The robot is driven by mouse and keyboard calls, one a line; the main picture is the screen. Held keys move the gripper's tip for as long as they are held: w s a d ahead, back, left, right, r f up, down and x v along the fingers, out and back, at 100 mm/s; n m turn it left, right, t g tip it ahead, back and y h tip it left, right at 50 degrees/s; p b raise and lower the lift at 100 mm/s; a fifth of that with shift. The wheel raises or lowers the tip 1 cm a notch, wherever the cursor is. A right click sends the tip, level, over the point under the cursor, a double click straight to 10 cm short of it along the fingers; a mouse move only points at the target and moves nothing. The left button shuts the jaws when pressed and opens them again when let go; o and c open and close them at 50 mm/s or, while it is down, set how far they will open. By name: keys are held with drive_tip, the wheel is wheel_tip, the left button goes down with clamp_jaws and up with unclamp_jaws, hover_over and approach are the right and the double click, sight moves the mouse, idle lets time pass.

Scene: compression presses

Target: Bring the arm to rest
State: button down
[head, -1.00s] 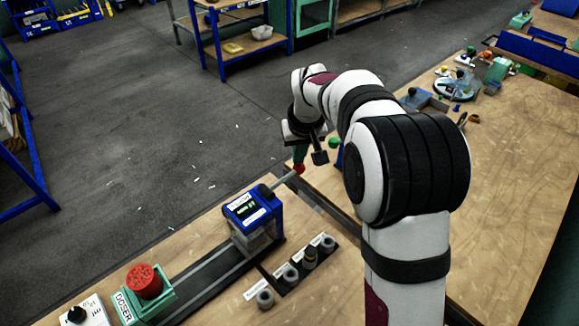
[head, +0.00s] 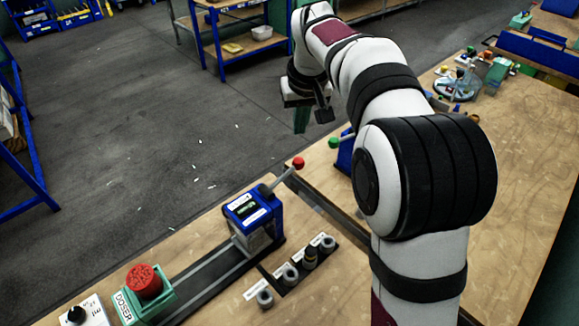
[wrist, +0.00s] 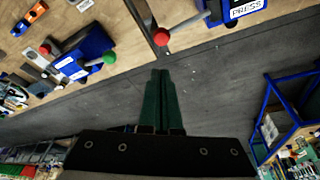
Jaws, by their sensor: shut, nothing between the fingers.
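My arm arches over the bench in the head view. My gripper (head: 301,119) hangs from its end, pointing down, above the bench's far edge. In the wrist view my gripper (wrist: 160,76) shows two green fingers pressed together with nothing between them. The blue press (head: 252,221) stands on the bench to the lower left of my gripper, with its red-knobbed lever (head: 298,163) tilted up to the right. The red knob also shows in the wrist view (wrist: 161,37), clear of my fingertips.
A second blue device with a green knob (head: 335,143) stands partly hidden behind my arm. A teal doser with a red top (head: 144,281) and several grey cylinders in a rack (head: 290,273) are at the front. A blue shelf (head: 240,50) stands beyond open floor.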

idle(0.3)
drive_tip(key=s+d+m+g, duration=0.1)
drive_tip(key=s+d+m, duration=0.15)
drive_tip(key=s, duration=0.75)
drive_tip(key=s+d+m+g, duration=0.15)
drive_tip(key=s+d, duration=0.25)
drive_tip(key=s, duration=0.6)
drive_tip(key=s+f+m, duration=0.2)
drive_tip(key=s+f, duration=0.1)
drive_tip(key=s, duration=0.5)
drive_tip(key=s+f+m+y, duration=0.1)
drive_tip(key=s+f+m, duration=0.1)
drive_tip(key=s, duration=0.7)
drive_tip(key=shift+d+f+m+g, duration=0.3)
drive_tip(key=shift+d+f+g, duration=0.15)
drive_tip(key=shift+f, duration=0.3)
